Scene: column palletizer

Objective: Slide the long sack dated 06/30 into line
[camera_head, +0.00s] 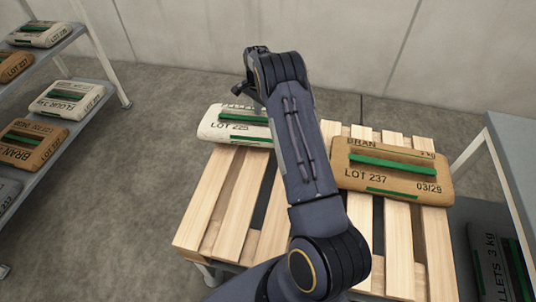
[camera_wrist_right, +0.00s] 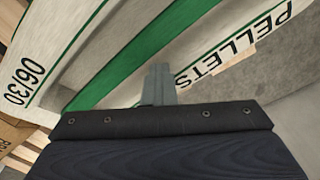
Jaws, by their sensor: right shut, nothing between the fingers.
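The white sack marked LOT 225 (camera_head: 222,128) lies at the far left of the wooden pallet, partly hidden by my right arm. In the right wrist view the white sack (camera_wrist_right: 45,70) fills much of the upper picture, with a green stripe, PELLETS and the date 06/30. My right gripper (camera_head: 238,90) is at the sack's far side in the head view, shut and empty. Its fingers (camera_wrist_right: 158,85) show against the sack in the wrist view; I cannot tell whether they touch it. My left gripper is not in view.
A brown bran sack (camera_head: 390,170), LOT 237, dated 03/29, lies on the pallet's right side. The pallet's near slats (camera_head: 215,220) are bare. Shelves with several sacks (camera_head: 62,98) stand at left. A grey table (camera_head: 515,150) stands at right, with a dark sack (camera_head: 490,262) below.

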